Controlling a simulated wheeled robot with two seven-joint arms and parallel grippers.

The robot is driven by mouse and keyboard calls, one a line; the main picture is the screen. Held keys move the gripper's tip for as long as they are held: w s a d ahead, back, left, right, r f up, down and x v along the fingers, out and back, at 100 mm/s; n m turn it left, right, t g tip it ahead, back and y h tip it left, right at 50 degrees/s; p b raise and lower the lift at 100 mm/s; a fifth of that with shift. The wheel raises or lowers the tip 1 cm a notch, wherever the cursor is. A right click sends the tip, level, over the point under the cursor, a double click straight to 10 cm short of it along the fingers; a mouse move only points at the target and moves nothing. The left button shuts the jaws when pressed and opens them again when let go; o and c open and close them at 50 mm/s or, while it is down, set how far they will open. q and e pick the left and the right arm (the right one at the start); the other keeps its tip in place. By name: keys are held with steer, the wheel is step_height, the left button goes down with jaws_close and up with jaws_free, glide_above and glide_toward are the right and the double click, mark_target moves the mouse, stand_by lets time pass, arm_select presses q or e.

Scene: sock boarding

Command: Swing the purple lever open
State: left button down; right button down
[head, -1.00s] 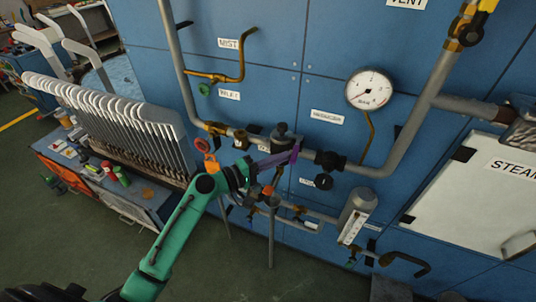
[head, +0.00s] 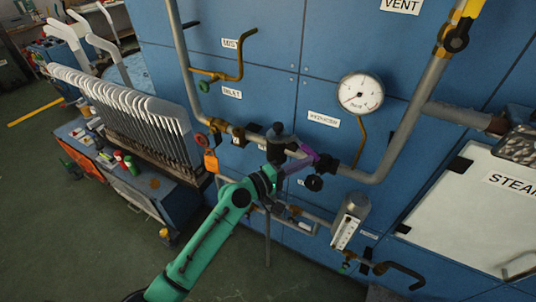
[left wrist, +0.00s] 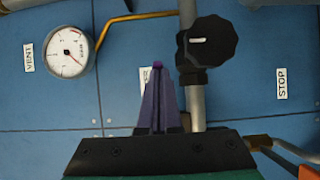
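The purple lever (head: 311,154) is a short bar at the pipe valve on the blue panel, left of the black fitting. It runs slanting down to the right in the head view. My left gripper (head: 298,164) reaches it from the lower left, its fingers at the lever. In the left wrist view the tapered fingers (left wrist: 158,100) are close together, with a small bright purple bit of the lever (left wrist: 157,65) at their tips. The fingers hide most of the lever there. My right gripper is not in view.
A black knob (left wrist: 207,42) stands close right of the fingers in the left wrist view. A pressure gauge (head: 361,93), pipes and a flowmeter (head: 349,222) surround the valve. An orange tag (head: 211,161) hangs to the left, beyond it a rack of white boards (head: 135,120).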

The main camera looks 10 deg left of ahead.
arm_select(q)
steer(key=shift+w+d+r, duration=0.1)
steer(key=shift+w+d, duration=0.25)
steer(key=shift+d, duration=0.5)
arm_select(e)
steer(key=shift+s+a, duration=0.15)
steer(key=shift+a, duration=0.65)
arm_select(q)
steer(key=shift+r, duration=0.1)
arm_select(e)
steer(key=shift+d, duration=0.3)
